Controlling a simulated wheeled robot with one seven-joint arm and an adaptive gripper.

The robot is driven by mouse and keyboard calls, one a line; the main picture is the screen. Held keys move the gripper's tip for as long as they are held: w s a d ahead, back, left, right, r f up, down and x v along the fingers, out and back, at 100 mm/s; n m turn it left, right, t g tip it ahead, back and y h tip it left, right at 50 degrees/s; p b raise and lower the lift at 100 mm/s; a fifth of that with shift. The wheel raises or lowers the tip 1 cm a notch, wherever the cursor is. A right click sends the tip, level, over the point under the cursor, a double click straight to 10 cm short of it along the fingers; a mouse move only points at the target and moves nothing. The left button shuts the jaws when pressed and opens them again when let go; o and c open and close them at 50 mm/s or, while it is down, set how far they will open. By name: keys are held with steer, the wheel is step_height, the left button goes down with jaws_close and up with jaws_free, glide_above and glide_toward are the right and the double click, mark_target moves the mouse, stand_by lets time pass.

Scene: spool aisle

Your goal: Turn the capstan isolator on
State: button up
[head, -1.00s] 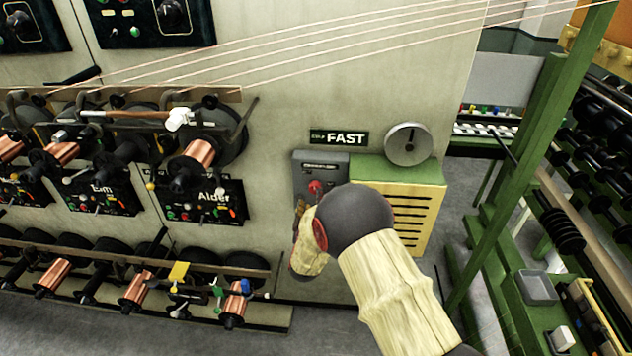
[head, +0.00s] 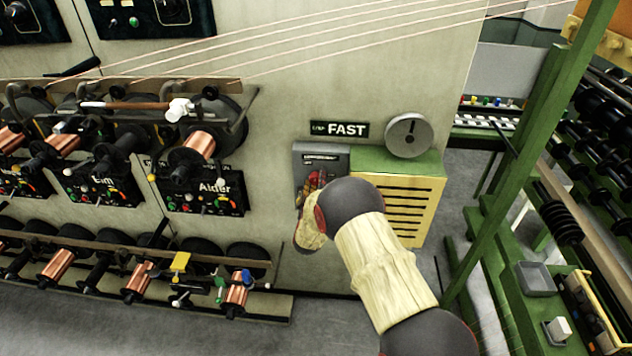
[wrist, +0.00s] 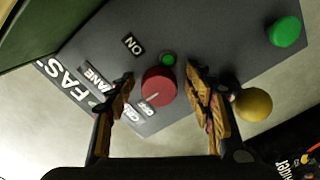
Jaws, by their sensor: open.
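The capstan isolator is a grey box (head: 338,164) under the FAST sign, beside a green and yellow cabinet. In the wrist view its round red knob (wrist: 158,86) is between my fingers. The knob's pale mark points towards the OFF label (wrist: 149,107); the ON label (wrist: 132,43) is on the other side. A small green lamp or button (wrist: 168,59) is beside the knob. My gripper (wrist: 160,78) is open, one finger on each side of the knob; contact is not clear. In the head view my gripper (head: 316,182) covers much of the box's front.
The yellow louvred cabinet (head: 425,205) with a round dial (head: 409,134) stands right of the box. Racks with copper spools (head: 192,147) fill the left. A green post (head: 530,150) rises at right. Wires (head: 330,50) cross above. A green button (wrist: 285,31) and a yellow ball (wrist: 253,105) are near.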

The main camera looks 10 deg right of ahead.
steer(key=shift+c, duration=0.2)
steer(key=c, duration=1.1)
